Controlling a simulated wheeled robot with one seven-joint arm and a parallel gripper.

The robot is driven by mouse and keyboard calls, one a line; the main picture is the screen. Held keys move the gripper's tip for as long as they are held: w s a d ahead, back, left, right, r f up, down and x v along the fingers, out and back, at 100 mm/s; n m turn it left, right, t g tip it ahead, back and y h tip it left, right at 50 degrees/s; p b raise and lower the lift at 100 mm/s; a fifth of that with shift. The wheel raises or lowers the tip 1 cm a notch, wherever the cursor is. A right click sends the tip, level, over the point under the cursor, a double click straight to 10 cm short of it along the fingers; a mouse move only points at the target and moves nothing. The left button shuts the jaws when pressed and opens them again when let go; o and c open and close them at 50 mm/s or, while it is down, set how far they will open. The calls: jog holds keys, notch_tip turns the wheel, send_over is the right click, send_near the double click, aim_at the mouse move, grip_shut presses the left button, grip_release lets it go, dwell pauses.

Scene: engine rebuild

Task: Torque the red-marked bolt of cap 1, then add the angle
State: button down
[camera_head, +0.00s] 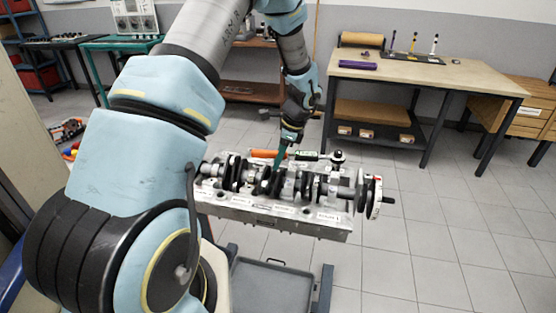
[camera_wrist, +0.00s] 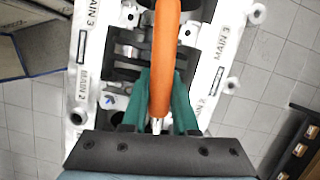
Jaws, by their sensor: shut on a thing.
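My gripper (camera_head: 279,163) is over the middle of the engine block (camera_head: 275,213), its green fingers pointing down. In the wrist view my gripper (camera_wrist: 160,82) is shut on an orange-handled wrench (camera_wrist: 165,55), whose handle hides the fingertips. In the head view the wrench's orange handle (camera_head: 266,153) lies left of my fingers. A green-banded shaft and ratchet head (camera_head: 338,156), seemingly the same wrench, extend right. The crankshaft (camera_head: 347,190) lies along the block, with a white-faced disc at its right end. Labels MAIN 2 and MAIN 3 are readable; the red-marked bolt cannot be made out.
A workbench (camera_head: 478,81) with a purple object and upright tools stands behind right, beside a wooden drawer cabinet (camera_head: 541,108). A grey tray (camera_head: 270,290) is below the block. The tiled floor at right is clear. My arm fills the left side.

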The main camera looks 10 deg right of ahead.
jog(key=shift+w+r, duration=0.1)
jog(key=shift+w, duration=0.1)
jog(key=shift+w+d+m, duration=0.25)
jog(key=shift+w+m, duration=0.25)
jog(key=shift+w, duration=0.15)
jog(key=shift+w, duration=0.1)
jog(key=shift+w+d+m+t+p, duration=0.3)
jog(key=shift+w+d+m+p, duration=0.1)
jog(key=shift+w+m, duration=0.3)
jog(key=shift+w+d, duration=0.1)
jog(key=shift+w, duration=0.1)
jog(key=shift+w+d+m, duration=0.3)
jog(key=shift+w+m, duration=0.1)
jog(key=shift+w, duration=0.2)
jog(key=shift+w+d+p, duration=0.15)
jog(key=shift+w+p, duration=0.05)
jog(key=shift+p, duration=0.1)
dwell(0.3)
jog(key=shift+w+d+m+t+h, duration=0.35)
jog(key=shift+w+m, duration=0.15)
jog(key=shift+m, duration=0.1)
